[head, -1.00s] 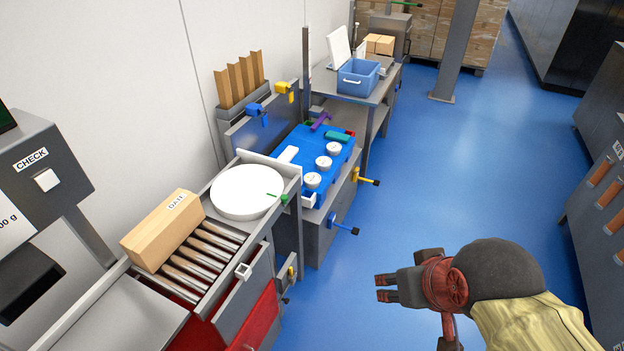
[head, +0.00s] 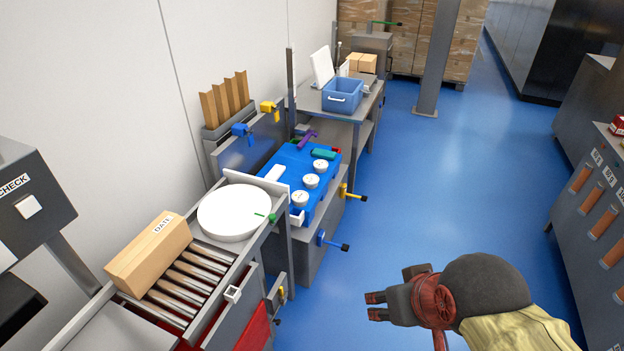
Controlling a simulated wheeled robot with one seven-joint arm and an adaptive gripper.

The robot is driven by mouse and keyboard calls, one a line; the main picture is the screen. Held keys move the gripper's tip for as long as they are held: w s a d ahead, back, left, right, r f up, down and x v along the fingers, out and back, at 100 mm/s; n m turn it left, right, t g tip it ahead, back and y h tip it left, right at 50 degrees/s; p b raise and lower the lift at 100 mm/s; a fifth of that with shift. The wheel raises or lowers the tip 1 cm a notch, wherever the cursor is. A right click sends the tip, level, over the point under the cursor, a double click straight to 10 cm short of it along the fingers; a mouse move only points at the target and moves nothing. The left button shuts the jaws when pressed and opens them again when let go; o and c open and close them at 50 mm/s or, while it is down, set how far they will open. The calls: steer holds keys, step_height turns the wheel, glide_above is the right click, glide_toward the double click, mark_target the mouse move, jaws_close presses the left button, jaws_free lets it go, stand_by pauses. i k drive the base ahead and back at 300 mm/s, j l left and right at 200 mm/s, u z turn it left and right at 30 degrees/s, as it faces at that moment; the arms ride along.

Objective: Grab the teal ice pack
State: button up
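The teal ice pack (head: 324,154) looks like a small teal block at the far right part of the blue work surface (head: 274,160), beyond the white round lids. My gripper (head: 376,306) is at the lower right, over the open blue floor, well apart from the ice pack. Its two dark fingers point left with a gap between them and nothing in it.
White round lids (head: 311,181) stand close to the ice pack, with a purple item (head: 306,140) on its other side. Yellow (head: 353,194) and blue (head: 331,242) handles stick out toward the aisle. A blue tub (head: 342,96) stands on the table behind. The aisle floor (head: 440,180) is clear.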

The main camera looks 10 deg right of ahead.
mark_target(321, 153)
steer(key=i+l+z, duration=0.4)
steer(key=i, duration=0.15)
steer(key=i+l+z, duration=0.15)
steer(key=i+z, duration=0.2)
steer(key=i, duration=0.2)
steer(key=i+z, duration=0.4)
steer(key=i, duration=0.2)
steer(key=i+u, duration=0.25)
steer(key=i, duration=0.25)
steer(key=i+l+u, duration=0.3)
steer(key=i, duration=0.2)
steer(key=i+l+u, duration=0.25)
steer(key=i, duration=0.2)
steer(key=i+u, duration=0.3)
steer(key=u, duration=0.15)
steer(key=i+l+u, duration=0.25)
steer(key=u, duration=0.25)
steer(key=i+l+u, duration=0.25)
steer(key=u, duration=0.2)
steer(key=i+l+u, duration=0.2)
steer(key=l+u, duration=0.15)
steer(key=u, duration=0.15)
steer(key=i+l+u, duration=0.1)
steer(key=l+u, duration=0.35)
